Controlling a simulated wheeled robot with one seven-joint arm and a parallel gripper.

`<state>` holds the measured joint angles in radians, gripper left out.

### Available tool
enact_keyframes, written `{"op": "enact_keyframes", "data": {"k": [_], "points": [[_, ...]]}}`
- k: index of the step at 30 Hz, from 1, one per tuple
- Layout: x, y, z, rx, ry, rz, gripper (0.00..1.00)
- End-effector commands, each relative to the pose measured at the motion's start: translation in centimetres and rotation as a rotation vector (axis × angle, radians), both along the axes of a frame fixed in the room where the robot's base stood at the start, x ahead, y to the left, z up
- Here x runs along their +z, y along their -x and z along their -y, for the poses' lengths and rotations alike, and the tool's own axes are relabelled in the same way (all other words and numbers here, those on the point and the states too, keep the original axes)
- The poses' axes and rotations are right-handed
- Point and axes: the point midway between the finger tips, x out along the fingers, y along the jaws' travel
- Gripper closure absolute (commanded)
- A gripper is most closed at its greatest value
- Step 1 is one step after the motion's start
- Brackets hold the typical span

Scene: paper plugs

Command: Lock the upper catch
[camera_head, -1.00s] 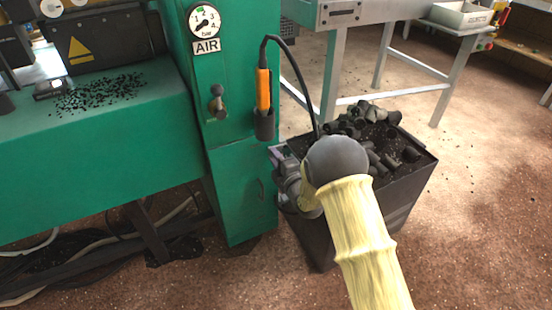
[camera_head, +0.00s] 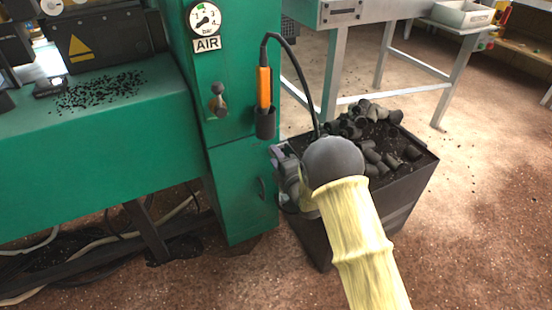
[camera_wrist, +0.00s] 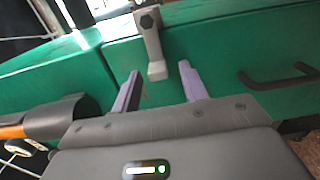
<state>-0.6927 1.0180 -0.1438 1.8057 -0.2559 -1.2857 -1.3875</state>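A grey lever catch (camera_wrist: 151,42) with a hex bolt head at one end is on the green cabinet in the wrist view. I take it for the upper catch; I cannot make it out in the head view. My gripper (camera_wrist: 161,76) is open, with two lilac fingers apart and nothing held. The free end of the lever shows between the fingertips; I cannot tell whether they touch it. In the head view my gripper (camera_head: 279,155) is beside the right edge of the green cabinet (camera_head: 235,190), partly hidden by my arm.
A holster (camera_head: 265,124) with an orange tool (camera_head: 263,88) hangs above my gripper, its black cable running down nearby. A dark door handle (camera_wrist: 278,76) sticks out beside the catch. A bin (camera_head: 385,215) of black plugs stands under my arm.

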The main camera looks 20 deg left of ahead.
Motion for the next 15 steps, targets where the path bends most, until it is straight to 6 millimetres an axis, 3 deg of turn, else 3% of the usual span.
{"op": "enact_keyframes", "data": {"k": [8,15], "points": [[0.2,0.6,0.8,0.0,0.001,-0.001,0.56],[0.3,3.1,3.6,-0.001,0.001,-0.003,0.56]]}}
